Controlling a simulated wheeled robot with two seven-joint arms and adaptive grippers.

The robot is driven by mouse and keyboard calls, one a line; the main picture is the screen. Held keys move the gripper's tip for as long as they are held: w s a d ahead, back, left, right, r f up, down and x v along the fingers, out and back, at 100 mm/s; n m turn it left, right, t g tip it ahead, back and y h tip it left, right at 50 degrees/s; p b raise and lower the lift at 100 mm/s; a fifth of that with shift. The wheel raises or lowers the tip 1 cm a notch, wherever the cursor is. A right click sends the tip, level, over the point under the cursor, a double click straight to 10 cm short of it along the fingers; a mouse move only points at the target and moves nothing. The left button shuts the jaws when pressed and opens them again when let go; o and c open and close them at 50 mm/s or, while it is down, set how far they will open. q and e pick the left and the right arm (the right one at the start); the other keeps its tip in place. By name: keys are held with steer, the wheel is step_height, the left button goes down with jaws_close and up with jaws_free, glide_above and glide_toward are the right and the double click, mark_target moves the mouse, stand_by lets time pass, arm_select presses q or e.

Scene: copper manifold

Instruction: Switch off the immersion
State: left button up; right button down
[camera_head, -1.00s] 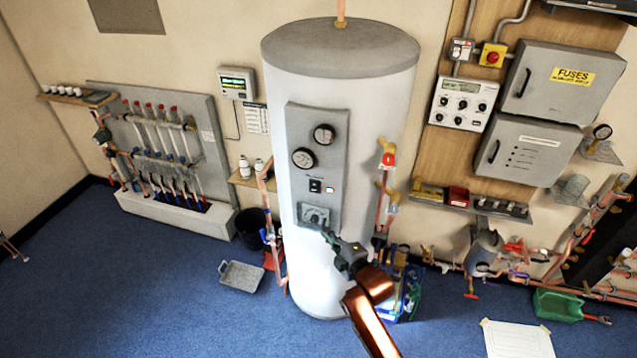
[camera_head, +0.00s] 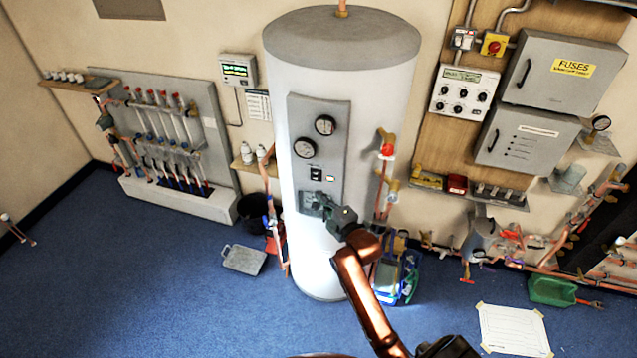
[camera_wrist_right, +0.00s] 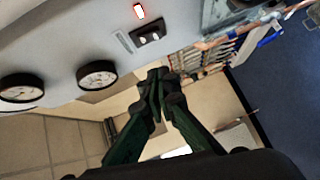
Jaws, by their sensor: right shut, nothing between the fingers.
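The tall white cylinder (camera_head: 346,95) carries a grey panel (camera_head: 308,130) with two round dials. Low on this panel is a small black switch (camera_head: 316,174), with a lit indicator (camera_head: 330,178) beside it. In the right wrist view the switch (camera_wrist_right: 149,35) and the red-glowing indicator (camera_wrist_right: 139,11) are near the top. My right gripper (camera_head: 324,203) is dark green, shut and empty, just below the switch in the head view. Its closed fingertips (camera_wrist_right: 161,78) appear apart from the switch in the wrist view; the exact gap is unclear. My left gripper is not in view.
Copper pipes and a red-capped valve (camera_head: 387,150) flank the cylinder's right side. A control box (camera_head: 463,91) and a grey fuse box (camera_head: 555,72) hang on the board. A grey tray (camera_head: 244,259) lies on the blue floor, which is mostly clear in front.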

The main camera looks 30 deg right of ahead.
mark_target(313, 178)
steer(key=shift+w+d+f+p, duration=0.25)
steer(key=shift+w+d, duration=0.3)
steer(key=shift+w, duration=0.7)
steer(key=shift+w+d+f+p, duration=0.25)
steer(key=shift+w+d, duration=0.35)
steer(key=shift+w, duration=0.65)
steer(key=shift+w+d+f+p, duration=0.25)
steer(key=shift+w+d, duration=0.3)
steer(key=shift+w, duration=0.7)
